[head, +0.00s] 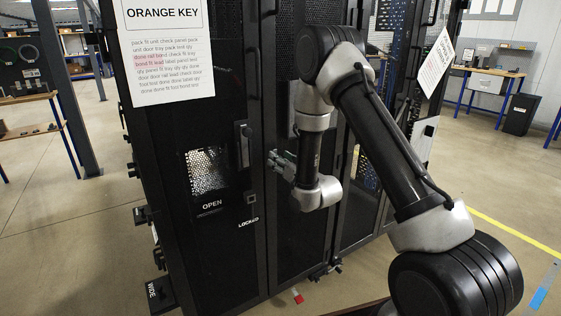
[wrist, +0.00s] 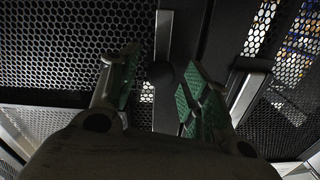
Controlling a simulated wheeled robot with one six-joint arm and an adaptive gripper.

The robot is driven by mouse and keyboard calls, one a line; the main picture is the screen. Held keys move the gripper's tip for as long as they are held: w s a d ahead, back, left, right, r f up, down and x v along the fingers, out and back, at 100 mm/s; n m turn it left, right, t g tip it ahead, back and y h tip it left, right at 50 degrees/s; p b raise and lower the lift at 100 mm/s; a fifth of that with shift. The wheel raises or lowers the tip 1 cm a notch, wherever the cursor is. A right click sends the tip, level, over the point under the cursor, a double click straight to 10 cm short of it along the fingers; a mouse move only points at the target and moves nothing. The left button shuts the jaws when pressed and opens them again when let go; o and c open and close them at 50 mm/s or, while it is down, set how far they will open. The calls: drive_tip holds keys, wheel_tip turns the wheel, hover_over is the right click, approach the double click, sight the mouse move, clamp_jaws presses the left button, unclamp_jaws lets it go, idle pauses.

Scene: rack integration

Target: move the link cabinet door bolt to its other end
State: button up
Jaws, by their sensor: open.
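A tall black cabinet (head: 222,80) with mesh doors fills the middle of the head view. My gripper (head: 283,163) is at its front, right of a door handle (head: 243,145) and the OPEN label (head: 212,205). In the wrist view my gripper (wrist: 162,66) is open, with green pads on both fingers. My gripper and arm hide this spot in the head view.
A LOCKED label (head: 248,222) sits below a small square fitting (head: 250,197). An ORANGE KEY sheet (head: 165,50) hangs at the upper left. Black fittings stick out along the cabinet's left edge.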

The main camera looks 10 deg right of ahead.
drive_tip(key=shift+c, duration=0.4)
clamp_jaws()
drive_tip(key=shift+f, duration=1.85)
drive_tip(key=shift+o, duration=0.4)
unclamp_jaws()
drive_tip(key=shift+r, duration=0.1)
drive_tip(key=v, duration=1.2)
